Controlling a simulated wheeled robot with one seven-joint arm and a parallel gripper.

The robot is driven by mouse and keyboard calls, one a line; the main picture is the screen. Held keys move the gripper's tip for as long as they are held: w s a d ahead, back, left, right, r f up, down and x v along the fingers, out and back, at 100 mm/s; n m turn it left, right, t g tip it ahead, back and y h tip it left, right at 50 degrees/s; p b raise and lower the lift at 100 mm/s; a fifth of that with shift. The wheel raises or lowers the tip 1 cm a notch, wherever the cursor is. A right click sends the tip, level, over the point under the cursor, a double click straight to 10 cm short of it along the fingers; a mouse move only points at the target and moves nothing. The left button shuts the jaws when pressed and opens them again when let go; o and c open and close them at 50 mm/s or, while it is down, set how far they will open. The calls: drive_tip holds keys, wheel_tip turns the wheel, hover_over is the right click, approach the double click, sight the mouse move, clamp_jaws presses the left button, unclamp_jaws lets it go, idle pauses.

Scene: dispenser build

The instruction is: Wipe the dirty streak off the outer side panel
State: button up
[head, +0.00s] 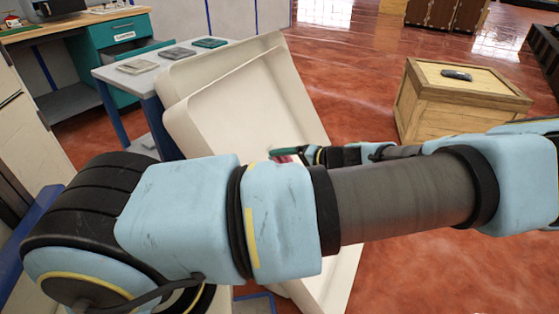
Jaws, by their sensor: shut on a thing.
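The large cream-white panel piece (245,110) stands tilted in the middle of the head view, with raised edges. My gripper (301,155) is at the panel's right part, mostly hidden behind my own arm. It is shut on a small green thing (284,152), perhaps a cloth or pad, which is at or close to the panel face. I cannot tell whether it touches. A small dark red patch (284,160) shows just below the green thing; it may be the streak. My arm covers the panel's lower middle.
A grey table (112,76) at left bears several flat folded cloths or pads. Behind it is a teal drawer cabinet (118,32). A wooden crate (455,105) with a small black object (456,74) on top stands at right. Red floor between them is open.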

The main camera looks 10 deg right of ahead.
drive_tip(key=shift+f, duration=0.1)
idle(0.4)
drive_tip(key=n, duration=0.1)
drive_tip(key=n+g+b, duration=0.1)
drive_tip(key=n, duration=0.1)
drive_tip(key=shift+a+f+b, duration=0.15)
drive_tip(key=shift+f+b, duration=0.1)
drive_tip(key=shift+b, duration=0.05)
drive_tip(key=w+a+f+n+g+y+b, duration=0.1)
drive_tip(key=a+f+n+b, duration=0.3)
drive_tip(key=n, duration=1.2)
drive_tip(key=shift+w+a+f+b, duration=0.2)
drive_tip(key=shift+w+f+b, duration=0.25)
drive_tip(key=shift+b, duration=0.6)
drive_tip(key=shift+b+x, duration=0.3)
drive_tip(key=shift+x, duration=0.6)
